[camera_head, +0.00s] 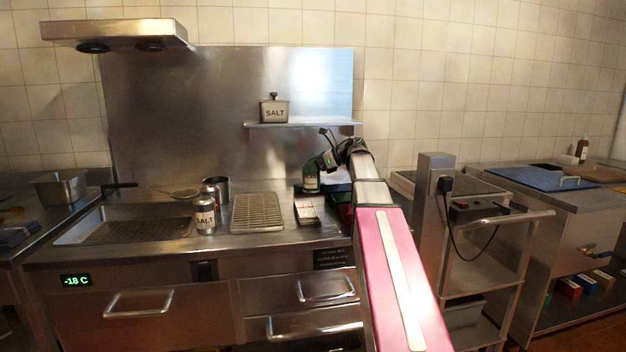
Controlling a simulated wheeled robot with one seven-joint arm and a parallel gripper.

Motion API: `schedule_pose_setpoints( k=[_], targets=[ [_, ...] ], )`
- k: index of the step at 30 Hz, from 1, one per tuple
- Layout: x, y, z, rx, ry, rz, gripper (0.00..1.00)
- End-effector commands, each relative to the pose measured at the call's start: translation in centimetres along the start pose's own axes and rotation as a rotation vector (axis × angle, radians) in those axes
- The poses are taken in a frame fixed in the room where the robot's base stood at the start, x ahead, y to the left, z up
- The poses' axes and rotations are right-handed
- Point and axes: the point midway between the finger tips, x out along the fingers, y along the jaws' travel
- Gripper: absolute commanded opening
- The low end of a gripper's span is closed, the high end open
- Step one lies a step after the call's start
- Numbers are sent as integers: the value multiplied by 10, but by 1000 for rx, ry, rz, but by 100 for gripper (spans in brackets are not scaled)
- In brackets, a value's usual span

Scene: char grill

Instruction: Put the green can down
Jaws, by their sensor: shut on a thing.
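The green can (311,180) is above the right part of the steel counter, below the wall shelf. It has a pale label and looks upright. My gripper (318,164) is shut on the can near its top, with my arm reaching in from the lower right. The fingertips are small and partly hidden at the can. I cannot tell whether the can's base touches the counter or hangs just above it.
A box-like item (307,210) lies just below the can. A wire rack (257,212), a salt can (205,215) and a steel cup (217,186) stand to the left. Bare counter (270,240) shows in front.

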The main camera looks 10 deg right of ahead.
Motion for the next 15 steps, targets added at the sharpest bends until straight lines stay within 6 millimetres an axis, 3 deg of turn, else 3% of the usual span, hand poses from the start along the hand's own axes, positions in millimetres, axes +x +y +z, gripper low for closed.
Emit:
schedule_pose_setpoints(
  k=[8,15],
  targets=[
    [2,-10,-13,0,-1,0,29],
    [14,-9,-41,1,0,1,29]
  ],
)
